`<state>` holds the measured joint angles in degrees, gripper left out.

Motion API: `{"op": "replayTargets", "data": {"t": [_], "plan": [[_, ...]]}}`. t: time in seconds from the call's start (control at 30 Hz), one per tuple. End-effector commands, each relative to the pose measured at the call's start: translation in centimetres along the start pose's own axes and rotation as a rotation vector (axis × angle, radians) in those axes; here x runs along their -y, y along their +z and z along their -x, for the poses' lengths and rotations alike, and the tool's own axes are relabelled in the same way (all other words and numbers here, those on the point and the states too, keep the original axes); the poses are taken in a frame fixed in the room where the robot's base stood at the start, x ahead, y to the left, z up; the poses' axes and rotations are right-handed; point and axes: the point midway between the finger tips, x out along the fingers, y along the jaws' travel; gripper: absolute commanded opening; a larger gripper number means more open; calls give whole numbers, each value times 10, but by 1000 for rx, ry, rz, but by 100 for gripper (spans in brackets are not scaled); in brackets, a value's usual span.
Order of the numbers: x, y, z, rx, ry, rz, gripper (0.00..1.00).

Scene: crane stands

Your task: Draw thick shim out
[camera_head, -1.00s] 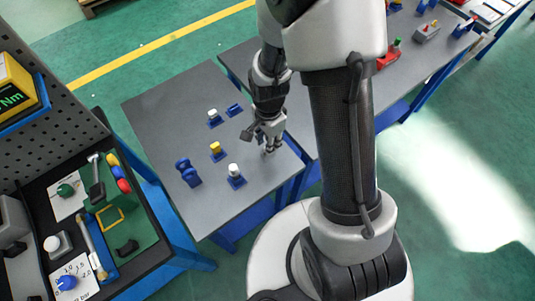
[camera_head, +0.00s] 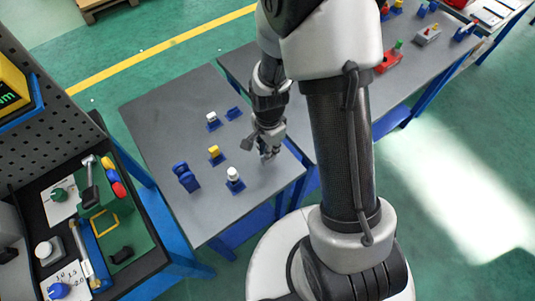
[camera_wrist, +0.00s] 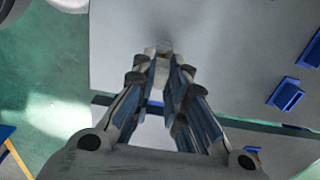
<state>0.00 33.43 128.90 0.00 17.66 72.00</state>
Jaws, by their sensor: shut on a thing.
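My gripper (camera_head: 267,155) is low over the grey table near its right edge, right of the stands. In the wrist view its fingers (camera_wrist: 162,55) come together around a small pale, tan-topped piece (camera_wrist: 163,47), probably the thick shim. The fingers hide most of it, so its shape and whether it touches anything under it cannot be told. In the head view the piece is too small to make out.
On the grey table (camera_head: 165,118) stand a white-topped blue stand (camera_head: 212,120), a yellow-topped one (camera_head: 215,154), another white-topped one (camera_head: 233,178), a paired blue bracket (camera_head: 186,177) and a small blue block (camera_head: 233,113). A tool bench (camera_head: 60,225) is at left.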

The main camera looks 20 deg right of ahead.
Motion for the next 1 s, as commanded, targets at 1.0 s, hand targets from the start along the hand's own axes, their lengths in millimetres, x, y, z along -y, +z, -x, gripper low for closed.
{"op": "replayTargets", "data": {"t": [1.0], "plan": [[0, 0, 27, 0, 0, 0, 0]]}}
